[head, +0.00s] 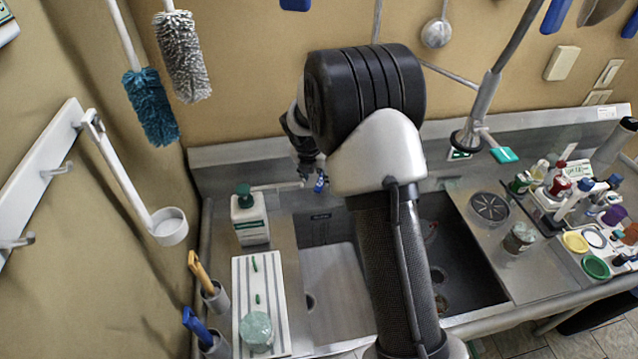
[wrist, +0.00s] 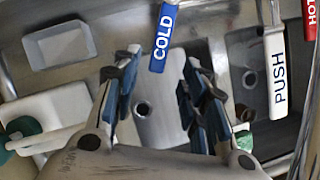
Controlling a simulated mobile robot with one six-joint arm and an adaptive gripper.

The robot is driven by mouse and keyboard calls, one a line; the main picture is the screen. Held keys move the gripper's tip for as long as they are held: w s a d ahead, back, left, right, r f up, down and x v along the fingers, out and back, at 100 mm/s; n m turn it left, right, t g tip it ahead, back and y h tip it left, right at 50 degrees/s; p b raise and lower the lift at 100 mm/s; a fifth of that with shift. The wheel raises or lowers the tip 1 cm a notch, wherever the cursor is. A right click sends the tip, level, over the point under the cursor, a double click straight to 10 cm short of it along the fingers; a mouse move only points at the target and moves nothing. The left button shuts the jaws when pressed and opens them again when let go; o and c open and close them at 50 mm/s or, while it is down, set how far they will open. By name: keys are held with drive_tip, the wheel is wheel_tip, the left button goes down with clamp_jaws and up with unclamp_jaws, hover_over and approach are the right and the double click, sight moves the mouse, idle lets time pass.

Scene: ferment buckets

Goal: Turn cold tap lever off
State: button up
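The cold tap lever (wrist: 163,38) is blue with white "COLD" lettering. It comes down from the top edge of the wrist view, its lower end between and slightly beyond my fingertips. In the head view a small blue piece of it (head: 320,184) shows just below my gripper (head: 306,165), which is partly hidden by my arm. In the wrist view my gripper (wrist: 160,75) is open, one dark blue-padded finger on each side of the lever. Both fingers look apart from it. The lever's pivot is out of view.
A white "PUSH" handle (wrist: 278,75) and a red "HOT" lever (wrist: 309,18) are right of my fingers. Sink basins lie below. A white bottle (head: 249,220) stands on the left ledge. Several bottles and colored lids crowd the right counter. The wall is close behind.

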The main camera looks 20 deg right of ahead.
sight(320, 184)
drive_tip(key=b+x, duration=0.1)
drive_tip(key=x, duration=0.5)
drive_tip(key=shift+d+f, duration=0.1)
drive_tip(key=shift+f, duration=0.1)
clamp_jaws()
idle(0.3)
